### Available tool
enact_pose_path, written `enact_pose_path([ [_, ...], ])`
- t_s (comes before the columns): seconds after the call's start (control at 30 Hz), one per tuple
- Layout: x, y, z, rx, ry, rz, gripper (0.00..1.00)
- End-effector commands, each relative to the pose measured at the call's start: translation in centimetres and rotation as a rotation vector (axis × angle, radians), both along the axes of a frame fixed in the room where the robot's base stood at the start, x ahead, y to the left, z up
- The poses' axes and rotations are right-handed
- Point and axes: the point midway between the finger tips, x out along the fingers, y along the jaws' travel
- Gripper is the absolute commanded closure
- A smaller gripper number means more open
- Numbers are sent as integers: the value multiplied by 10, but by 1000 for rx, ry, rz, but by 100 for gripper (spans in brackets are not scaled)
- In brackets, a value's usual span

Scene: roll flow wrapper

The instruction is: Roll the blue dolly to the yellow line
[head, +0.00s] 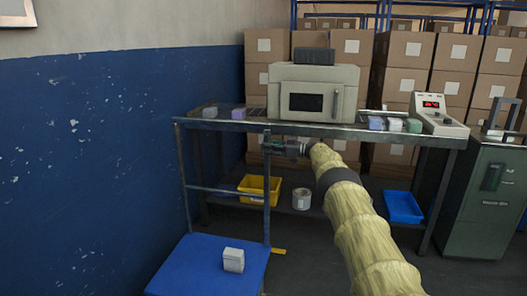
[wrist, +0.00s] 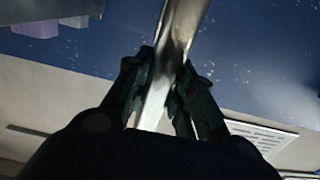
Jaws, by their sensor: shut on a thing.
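The blue dolly (head: 195,264) stands at the lower left, its flat deck partly cut off by the bottom edge. A grey metal handle frame (head: 267,205) rises from its far edge. In the wrist view, the fingers (wrist: 160,88) close around the shiny metal bar (wrist: 178,30). A short yellow strip (head: 279,251) shows on the floor just right of the deck's far corner; any more of it is hidden.
A workbench (head: 330,131) with a grey sealing machine (head: 314,93) stands behind the handle. Its lower shelf holds a yellow bin (head: 260,188), a white roll (head: 301,198) and a blue bin (head: 403,206). A blue-painted wall (head: 90,170) lies left. A green cabinet (head: 485,200) stands right.

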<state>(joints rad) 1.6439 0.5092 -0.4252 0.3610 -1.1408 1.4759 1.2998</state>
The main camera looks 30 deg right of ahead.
Motion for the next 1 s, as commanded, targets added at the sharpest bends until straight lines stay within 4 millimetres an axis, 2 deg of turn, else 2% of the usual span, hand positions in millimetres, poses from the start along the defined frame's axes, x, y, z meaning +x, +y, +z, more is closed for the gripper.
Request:
enact_pose_path([
  [0.3, -2, -2, -2, 0, 3, -1, 100],
  [0.33, -2, -2, -1, 1, 2, -1, 70],
  [0.43, -2, -2, -1, 1, 2, -2, 54],
  [0.77, -3, -4, 0, 1, 1, -2, 54],
  [1.0, -18, -21, 1, 1, 0, -5, 54],
])
